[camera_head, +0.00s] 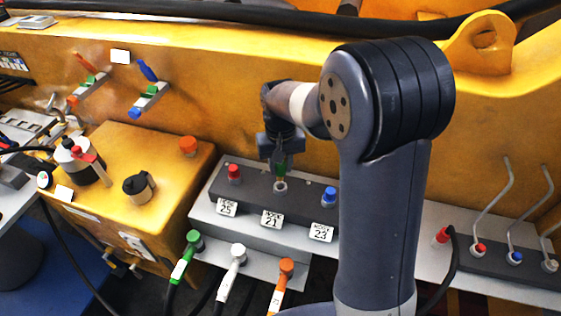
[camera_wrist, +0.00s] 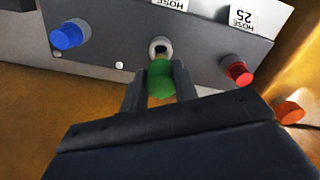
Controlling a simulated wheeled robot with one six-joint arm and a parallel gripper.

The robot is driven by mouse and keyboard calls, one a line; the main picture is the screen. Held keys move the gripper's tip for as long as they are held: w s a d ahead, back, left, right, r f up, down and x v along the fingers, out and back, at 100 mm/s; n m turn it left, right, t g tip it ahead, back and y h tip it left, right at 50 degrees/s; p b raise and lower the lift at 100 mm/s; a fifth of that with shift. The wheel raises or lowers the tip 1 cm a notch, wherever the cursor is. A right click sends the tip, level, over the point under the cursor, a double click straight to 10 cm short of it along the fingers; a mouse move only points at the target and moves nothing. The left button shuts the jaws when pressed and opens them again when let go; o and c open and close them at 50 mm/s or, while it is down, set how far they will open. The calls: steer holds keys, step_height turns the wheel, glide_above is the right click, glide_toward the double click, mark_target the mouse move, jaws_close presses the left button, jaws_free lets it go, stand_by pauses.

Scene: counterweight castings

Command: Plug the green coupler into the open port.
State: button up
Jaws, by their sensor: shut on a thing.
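The green coupler (camera_head: 193,240) with a green-and-white grip stands at the left of a row of hose ends in front of the port block, in the head view. My gripper (camera_head: 281,163) points down over the middle port (camera_head: 281,187), above the label 21. It is shut on a small rounded green piece (camera_wrist: 160,80), like a cap, with no hose seen on it. In the wrist view the port's pale ring and dark hole (camera_wrist: 159,48) show just beyond this piece. I cannot tell whether they touch.
A red cap (camera_head: 234,171) and a blue cap (camera_head: 329,195) flank the middle port. White (camera_head: 238,254) and orange (camera_head: 286,267) hose ends stand beside the green one. A yellow box (camera_head: 150,160) is to the left. The yellow wall rises close behind the block.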

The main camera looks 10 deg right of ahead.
mark_target(281, 180)
steer(key=shift+f+b, duration=0.4)
steer(key=shift+f, duration=0.55)
steer(key=shift+f+b, duration=1.2)
steer(key=shift+f, duration=0.65)
stand_by(0.8)
steer(key=o, duration=1.1)
steer(key=shift+r, duration=0.2)
step_height(281, 180, up, 11)
steer(key=p, duration=0.8)
steer(key=shift+f, duration=0.2)
steer(key=shift+f, duration=0.15)
step_height(281, 180, down, 10)
steer(key=b, duration=0.7)
steer(key=shift+f+b, duration=0.2)
steer(key=shift+b, duration=0.2)
